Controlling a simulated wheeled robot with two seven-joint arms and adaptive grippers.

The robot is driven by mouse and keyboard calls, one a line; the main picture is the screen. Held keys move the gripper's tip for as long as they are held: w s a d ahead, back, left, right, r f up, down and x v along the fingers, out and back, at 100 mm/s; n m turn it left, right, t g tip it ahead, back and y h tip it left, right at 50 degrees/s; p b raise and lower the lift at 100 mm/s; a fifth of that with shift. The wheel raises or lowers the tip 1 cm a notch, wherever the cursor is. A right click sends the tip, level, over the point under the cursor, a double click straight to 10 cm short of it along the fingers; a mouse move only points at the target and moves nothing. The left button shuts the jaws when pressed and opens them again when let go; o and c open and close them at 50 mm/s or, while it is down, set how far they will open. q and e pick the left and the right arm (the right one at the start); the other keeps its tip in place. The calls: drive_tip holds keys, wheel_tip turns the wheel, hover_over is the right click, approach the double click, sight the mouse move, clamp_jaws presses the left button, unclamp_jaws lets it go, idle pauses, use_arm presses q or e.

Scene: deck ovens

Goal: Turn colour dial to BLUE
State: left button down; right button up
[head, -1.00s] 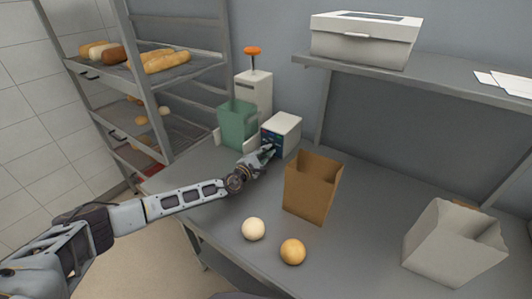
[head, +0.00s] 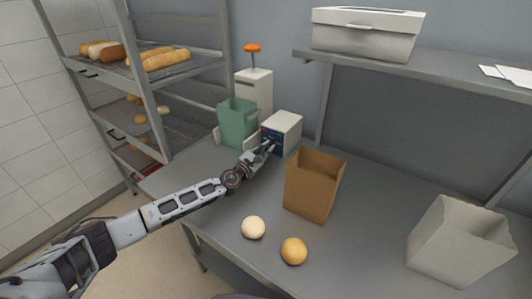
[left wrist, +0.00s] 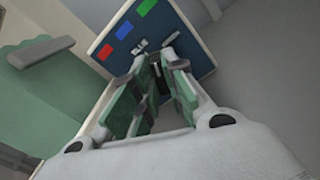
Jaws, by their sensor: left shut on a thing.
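The dial box (head: 285,132) is a white box with a dark blue front, at the back of the counter. In the left wrist view its blue panel (left wrist: 180,22) has a red patch (left wrist: 105,52), a blue patch (left wrist: 124,30) and a green patch (left wrist: 146,7) in a row. My left gripper (head: 268,147) is at this front; in the left wrist view its green-padded fingers (left wrist: 157,66) are shut on the dial, low on the panel. The fingers mostly hide the dial, and I cannot tell which colour it points to. My right gripper is not in view.
A green container (head: 237,122) stands close left of the box, before a white dispenser with an orange knob (head: 253,48). A brown paper bag (head: 312,187) stands right of my left gripper. Two buns (head: 253,227) lie in front. A shelf (head: 440,84) overhangs the right side.

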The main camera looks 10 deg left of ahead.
use_arm(q)
drive_tip(key=n, duration=0.2)
drive_tip(key=shift+n, duration=1.1)
drive_tip(key=shift+a+n+b, duration=0.1)
drive_tip(key=shift+n+b, duration=0.2)
drive_tip(key=c, duration=1.5)
unclamp_jaws()
drive_tip(key=shift+o, duration=0.2)
drive_tip(key=shift+s+a, duration=0.1)
drive_tip(key=shift+s, duration=0.1)
drive_tip(key=shift+v, duration=5.75)
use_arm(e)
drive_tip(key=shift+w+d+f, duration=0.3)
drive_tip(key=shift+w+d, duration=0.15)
